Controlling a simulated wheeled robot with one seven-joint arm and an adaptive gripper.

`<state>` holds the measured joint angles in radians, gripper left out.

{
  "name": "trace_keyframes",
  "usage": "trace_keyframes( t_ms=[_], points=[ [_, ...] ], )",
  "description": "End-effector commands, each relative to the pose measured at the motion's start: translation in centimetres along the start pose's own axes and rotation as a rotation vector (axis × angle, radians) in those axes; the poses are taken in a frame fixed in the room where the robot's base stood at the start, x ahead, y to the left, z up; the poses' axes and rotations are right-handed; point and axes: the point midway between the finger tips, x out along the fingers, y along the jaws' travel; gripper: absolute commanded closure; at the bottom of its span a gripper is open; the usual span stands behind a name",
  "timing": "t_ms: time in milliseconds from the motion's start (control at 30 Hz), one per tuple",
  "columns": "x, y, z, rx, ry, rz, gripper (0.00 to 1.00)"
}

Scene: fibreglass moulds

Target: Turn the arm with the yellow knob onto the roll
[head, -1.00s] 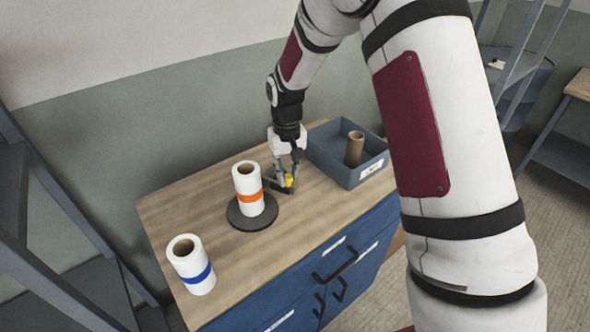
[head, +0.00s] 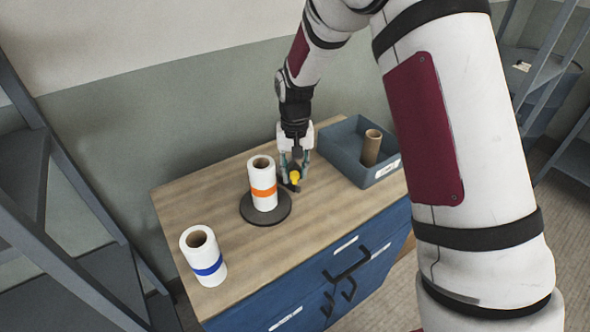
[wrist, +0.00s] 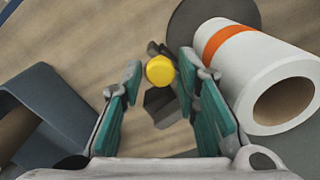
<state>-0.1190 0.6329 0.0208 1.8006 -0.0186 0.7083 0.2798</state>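The yellow knob (head: 295,175) tops a short dark arm (head: 291,187) beside the round black base (head: 278,216). The white roll with the orange band (head: 263,177) stands upright on that base. My gripper (head: 295,181) points down at the knob from above. In the wrist view the yellow knob (wrist: 160,70) lies between the tips of my gripper (wrist: 159,78), with a small gap visible on the left side; contact on the right is unclear. The fingers are apart. The dark arm (wrist: 158,100) shows below the knob, and the banded roll (wrist: 262,75) is close to the right finger.
A white roll with a blue band (head: 204,257) stands at the table's front left. A blue-grey bin (head: 340,160) holding a brown cardboard tube (head: 371,148) is right of my gripper. Bare wooden tabletop (head: 195,195) lies left of the base.

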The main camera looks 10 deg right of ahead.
Motion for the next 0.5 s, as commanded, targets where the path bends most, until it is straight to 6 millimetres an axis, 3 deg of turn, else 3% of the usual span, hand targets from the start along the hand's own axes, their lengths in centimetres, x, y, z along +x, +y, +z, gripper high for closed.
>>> trace_keyframes(
  t_ms=[333, 500],
  points=[
    [-0.1, 0.0, 0.0, -0.001, 0.001, 0.000, 0.57],
    [-1.7, 0.0, -0.1, -0.001, 0.004, -0.001, 0.57]
  ],
)
